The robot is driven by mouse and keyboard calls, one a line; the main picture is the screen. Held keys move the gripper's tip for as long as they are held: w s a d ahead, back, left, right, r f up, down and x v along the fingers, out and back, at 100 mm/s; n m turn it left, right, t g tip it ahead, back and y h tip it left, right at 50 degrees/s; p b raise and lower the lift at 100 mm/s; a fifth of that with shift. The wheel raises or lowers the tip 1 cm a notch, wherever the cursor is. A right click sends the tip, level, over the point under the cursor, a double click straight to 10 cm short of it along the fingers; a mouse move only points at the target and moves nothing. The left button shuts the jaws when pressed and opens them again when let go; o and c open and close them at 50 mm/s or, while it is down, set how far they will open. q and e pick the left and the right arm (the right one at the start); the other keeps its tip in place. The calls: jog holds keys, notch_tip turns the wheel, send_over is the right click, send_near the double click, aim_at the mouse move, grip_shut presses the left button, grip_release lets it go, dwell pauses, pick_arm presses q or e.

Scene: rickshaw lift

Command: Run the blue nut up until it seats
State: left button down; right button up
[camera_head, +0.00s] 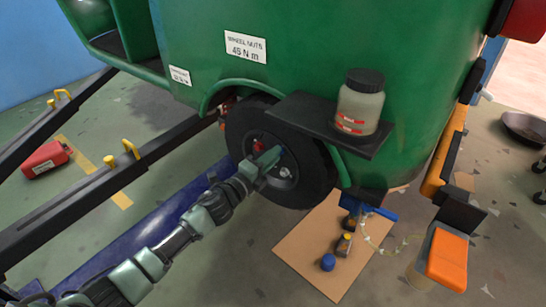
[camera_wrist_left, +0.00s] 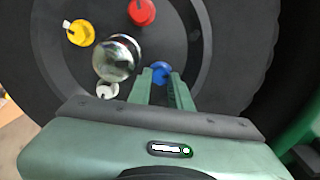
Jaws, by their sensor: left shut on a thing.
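The rickshaw wheel (camera_head: 309,182) has a black tyre and dark hub face. In the left wrist view, the blue nut (camera_wrist_left: 161,72) sits on the hub between my gripper's fingertips. My left gripper (camera_head: 276,156) reaches the wheel from the left and is shut on the blue nut; it also shows in the left wrist view (camera_wrist_left: 161,78). The fingers mostly hide the nut in the head view, and how far it is seated cannot be told. A red nut (camera_wrist_left: 142,12), a yellow nut (camera_wrist_left: 80,33) and a white nut (camera_wrist_left: 107,90) surround the shiny hub cap (camera_wrist_left: 117,58). My right gripper is not in view.
The green body (camera_head: 215,50) overhangs the wheel. A shelf (camera_head: 300,117) with a lidded jar (camera_head: 360,103) juts out just right of it. Cardboard (camera_head: 310,245) with small items lies below. Dark shafts (camera_head: 100,190) and a blue beam (camera_head: 140,235) lie left.

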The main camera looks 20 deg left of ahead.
pick_arm(q)
jog(key=c, duration=1.3)
grip_release()
jog(key=shift+s+a+f, duration=0.1)
jog(key=shift+a, duration=0.05)
